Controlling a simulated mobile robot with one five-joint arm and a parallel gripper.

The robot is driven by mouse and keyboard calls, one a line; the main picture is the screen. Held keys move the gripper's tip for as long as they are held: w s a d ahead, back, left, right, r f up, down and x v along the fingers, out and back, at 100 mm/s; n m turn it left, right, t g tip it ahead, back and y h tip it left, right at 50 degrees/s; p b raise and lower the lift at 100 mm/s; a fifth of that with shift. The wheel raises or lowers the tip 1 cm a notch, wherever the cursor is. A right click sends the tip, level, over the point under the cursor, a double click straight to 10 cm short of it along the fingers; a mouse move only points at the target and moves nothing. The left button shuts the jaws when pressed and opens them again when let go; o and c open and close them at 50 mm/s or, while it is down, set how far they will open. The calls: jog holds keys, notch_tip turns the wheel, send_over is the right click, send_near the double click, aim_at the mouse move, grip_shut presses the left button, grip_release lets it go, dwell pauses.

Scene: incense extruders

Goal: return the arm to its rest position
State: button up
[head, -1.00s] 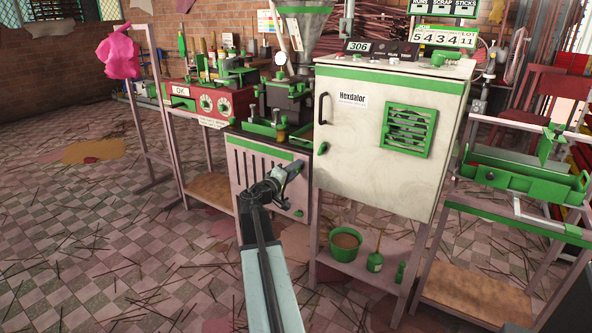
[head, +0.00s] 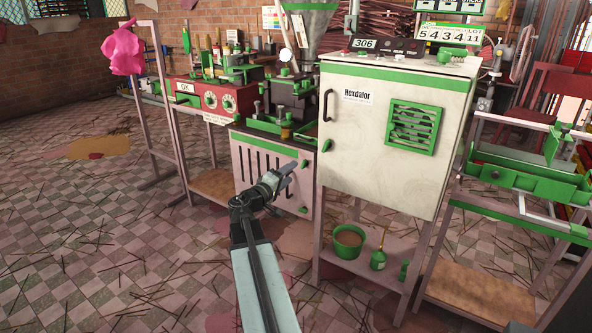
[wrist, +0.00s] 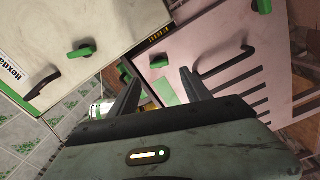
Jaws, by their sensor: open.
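My gripper (head: 285,180) shows in the head view at the end of my outstretched arm, in front of the pink slatted cabinet and left of the white Hexdator cabinet (head: 338,155). In the wrist view my gripper (wrist: 160,88) has its two dark fingers spread apart.
The pink slatted cabinet (head: 245,165) carries the green-trimmed extruder. A green pot (head: 348,241) and a green bottle (head: 378,259) stand on the shelf under the white cabinet. A red machine (head: 225,103) stands left. Tiled floor with scattered sticks (head: 90,240) is open at left.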

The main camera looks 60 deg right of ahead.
jog(key=shift+a, duration=0.65)
jog(key=shift+w, duration=0.1)
jog(key=w+a+r+n+t+p, duration=0.2)
jog(key=w+a+t, duration=0.1)
jog(key=w+a, duration=0.8)
jog(key=w+a+f+t+y+p, duration=0.1)
jog(key=w+a+f+y, duration=0.25)
jog(key=a, duration=0.65)
jog(key=w+a+f+t+y+p, duration=0.1)
jog(key=w+a+f+y, duration=0.25)
jog(key=a, duration=0.55)
jog(key=s+a+f+n+g+y, duration=0.15)
jog(key=s+a+f+y, duration=0.25)
jog(key=a, duration=0.6)
jog(key=s+a+f+g+y+p, duration=0.1)
jog(key=s+a+f+g+y, duration=0.3)
jog(key=a, duration=0.6)
jog(key=s+a+f+t+y, duration=0.1)
jog(key=s+a+f+y, duration=0.3)
jog(key=a, duration=0.7)
notch_tip(320, 180, up, 37)
jog(key=w+h+p, duration=0.1)
jog(key=p, duration=3.7)
jog(key=shift+d+f, duration=0.2)
jog(key=shift+d, duration=0.15)
